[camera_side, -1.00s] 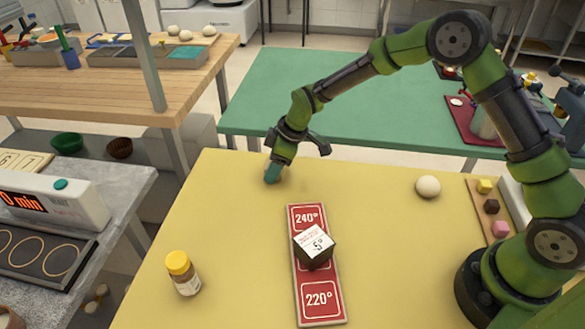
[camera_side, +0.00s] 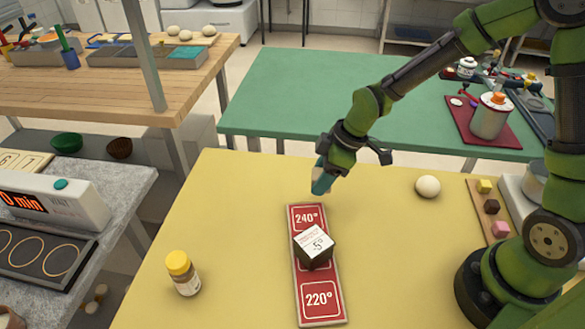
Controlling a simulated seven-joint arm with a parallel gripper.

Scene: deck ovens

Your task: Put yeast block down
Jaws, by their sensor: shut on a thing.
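My gripper (camera_side: 322,183) has teal fingertips that point down above the yellow table, just beyond the far end of the red temperature board. It is shut on the yeast block (camera_side: 317,173), a small pale piece mostly hidden by the fingers. The gripper looks a little above the table top; the exact gap is hard to tell.
The red board (camera_side: 320,301) marked 240° and 220° lies on the yellow table (camera_side: 235,230). A dark block labelled -5° (camera_side: 314,246) sits on its middle. A yellow-capped jar (camera_side: 183,272) stands left, a dough ball (camera_side: 428,186) right. Table between is clear.

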